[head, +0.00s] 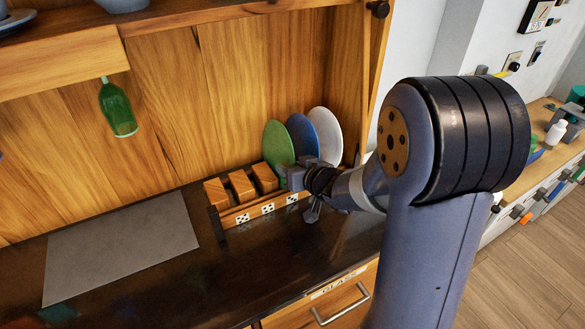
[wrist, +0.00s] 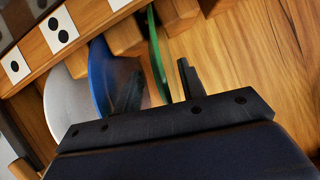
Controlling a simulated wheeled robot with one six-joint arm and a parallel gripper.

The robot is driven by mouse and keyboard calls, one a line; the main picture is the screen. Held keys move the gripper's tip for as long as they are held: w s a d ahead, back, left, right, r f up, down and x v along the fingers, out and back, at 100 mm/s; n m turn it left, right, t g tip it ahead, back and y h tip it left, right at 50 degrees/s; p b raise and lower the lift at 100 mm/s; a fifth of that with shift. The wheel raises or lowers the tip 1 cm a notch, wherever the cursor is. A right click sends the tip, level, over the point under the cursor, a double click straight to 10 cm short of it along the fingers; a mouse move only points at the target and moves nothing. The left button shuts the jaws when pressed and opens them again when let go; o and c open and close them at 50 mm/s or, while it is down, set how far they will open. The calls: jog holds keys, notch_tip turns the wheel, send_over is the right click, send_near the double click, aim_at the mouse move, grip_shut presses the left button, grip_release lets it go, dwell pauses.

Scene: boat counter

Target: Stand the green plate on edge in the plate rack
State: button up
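The green plate (head: 278,146) stands on edge, nearly upright, at the right part of the wooden plate rack (head: 232,216). It is left of the blue plate (head: 301,136) and the white plate (head: 325,134), which also stand on edge. My gripper (head: 290,178) is at the green plate's lower right side in the head view. In the wrist view the green plate (wrist: 157,50) shows edge-on between my two dark fingers (wrist: 157,78), with visible gaps on both sides. The fingers are open. The plate's lower edge is hidden by my gripper in the head view.
The rack has several wooden blocks (head: 240,186) and pip-marked white tiles (head: 267,208) along its front. A grey mat (head: 122,245) lies flat on the dark counter to the left. A green bottle (head: 118,108) shows against the wooden back panel, below a shelf.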

jog(key=p+v, duration=0.2)
jog(key=v, duration=0.9)
jog(key=shift+w+a+f, duration=0.1)
jog(key=shift+w, duration=0.05)
jog(key=b+x, duration=0.2)
jog(key=x, duration=0.8)
jog(key=shift+w+a+f, duration=0.1)
jog(key=shift+w+f, duration=0.05)
jog(key=shift+w, duration=0.1)
jog(key=shift+s, duration=0.1)
